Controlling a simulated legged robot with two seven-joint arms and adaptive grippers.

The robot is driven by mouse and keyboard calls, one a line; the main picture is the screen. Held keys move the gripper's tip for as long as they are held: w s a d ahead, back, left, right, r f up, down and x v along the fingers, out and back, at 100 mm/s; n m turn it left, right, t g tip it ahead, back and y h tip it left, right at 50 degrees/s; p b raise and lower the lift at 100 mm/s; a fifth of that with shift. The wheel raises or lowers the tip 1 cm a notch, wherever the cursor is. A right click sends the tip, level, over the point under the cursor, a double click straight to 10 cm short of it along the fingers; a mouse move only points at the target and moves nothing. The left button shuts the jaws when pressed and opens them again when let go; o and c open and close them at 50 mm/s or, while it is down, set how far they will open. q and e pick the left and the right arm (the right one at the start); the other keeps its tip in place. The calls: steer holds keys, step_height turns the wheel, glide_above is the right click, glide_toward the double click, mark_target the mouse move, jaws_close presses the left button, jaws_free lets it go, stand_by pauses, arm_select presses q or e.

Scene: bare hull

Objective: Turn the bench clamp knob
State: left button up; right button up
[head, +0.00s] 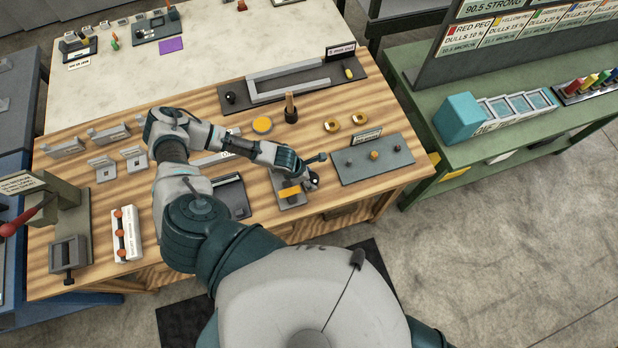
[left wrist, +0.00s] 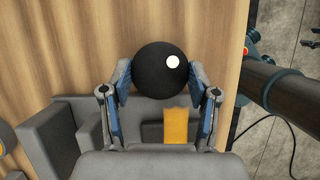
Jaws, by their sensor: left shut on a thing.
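The bench clamp (head: 292,203) is a grey block near the front edge of the wooden bench, with a yellow piece (head: 290,192) on it. Its knob (head: 314,180) is a dark ball at the clamp's right end. In the left wrist view the knob (left wrist: 165,83) is a black ball with a white dot, lying between the fingertips. The clamp's grey body (left wrist: 70,140) and the yellow piece (left wrist: 176,127) show below it. My left gripper (head: 306,176) is shut on the knob, one finger on each side in the left wrist view (left wrist: 166,92). My right gripper is out of view.
A grey plate with several small knobs (head: 374,158) lies right of the clamp. A dark tray (head: 231,196) lies to its left. A wooden peg (head: 290,107), a yellow disc (head: 262,125) and two brass rings (head: 332,126) stand behind. Floor is open to the right.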

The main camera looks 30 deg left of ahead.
arm_select(q)
steer(key=m, duration=0.1)
steer(key=w+m, duration=0.1)
steer(key=m, duration=0.1)
steer(key=shift+r+g+h, duration=0.2)
steer(key=shift+g+h, duration=0.1)
steer(key=shift+g, duration=0.1)
steer(key=shift+s+f+m+g, duration=0.15)
steer(key=shift+m+g, duration=0.25)
steer(key=shift+m, duration=0.5)
steer(key=shift+m+h, duration=0.3)
steer(key=o, duration=0.9)
steer(key=shift+c, duration=0.2)
steer(key=o, duration=0.3)
steer(key=shift+f, duration=0.1)
steer(key=shift+s, duration=0.2)
steer(key=shift+n, duration=0.4)
